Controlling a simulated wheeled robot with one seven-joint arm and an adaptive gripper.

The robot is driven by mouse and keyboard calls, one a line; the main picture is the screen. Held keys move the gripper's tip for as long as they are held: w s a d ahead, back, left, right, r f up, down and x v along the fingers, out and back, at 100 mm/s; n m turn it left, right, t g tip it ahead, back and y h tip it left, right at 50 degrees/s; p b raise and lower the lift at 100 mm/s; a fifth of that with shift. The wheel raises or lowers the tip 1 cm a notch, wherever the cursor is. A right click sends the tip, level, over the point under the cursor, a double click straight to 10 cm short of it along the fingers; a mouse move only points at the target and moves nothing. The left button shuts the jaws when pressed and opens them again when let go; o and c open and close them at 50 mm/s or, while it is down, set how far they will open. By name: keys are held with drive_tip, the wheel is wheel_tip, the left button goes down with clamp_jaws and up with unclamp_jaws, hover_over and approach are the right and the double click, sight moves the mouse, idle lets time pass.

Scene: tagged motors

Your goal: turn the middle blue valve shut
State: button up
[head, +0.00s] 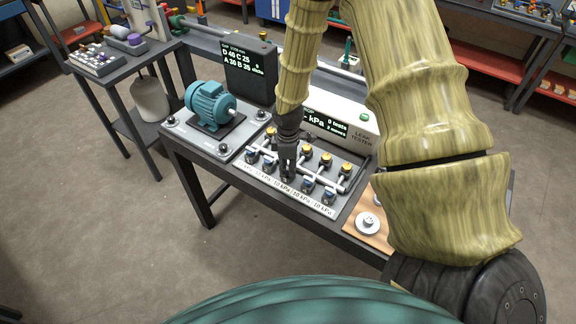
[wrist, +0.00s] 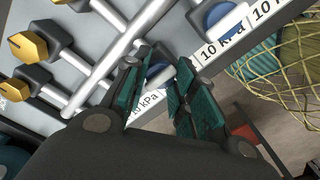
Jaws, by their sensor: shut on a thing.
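A leak-test manifold (head: 259,172) on the bench carries a row of blue valves along its front, with "10 kPa" labels below them. My gripper (head: 287,170) comes down from above onto the middle of that row. Its fingers hide most of the middle blue valve. In the wrist view, a bit of the middle blue valve (wrist: 157,70) shows between the fingers of my gripper (wrist: 163,85), which are closed on it. Its exact handle angle is hidden. Other blue valves stand on both sides, one to the left (head: 269,164) and one to the right (head: 308,186).
Yellow knobs (head: 326,159) line the manifold behind the blue valves. The leak tester (head: 340,127) stands close behind. A teal motor (head: 210,105) sits to the left.

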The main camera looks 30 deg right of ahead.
sight(288, 169)
drive_tip(key=shift+w+n, duration=0.1)
drive_tip(key=shift+n, duration=0.4)
drive_tip(key=o, duration=1)
drive_tip(key=shift+o, duration=0.2)
drive_tip(key=shift+r, duration=0.1)
wheel_tip(288, 169, up, 12)
drive_tip(key=shift+d, duration=0.1)
idle(0.5)
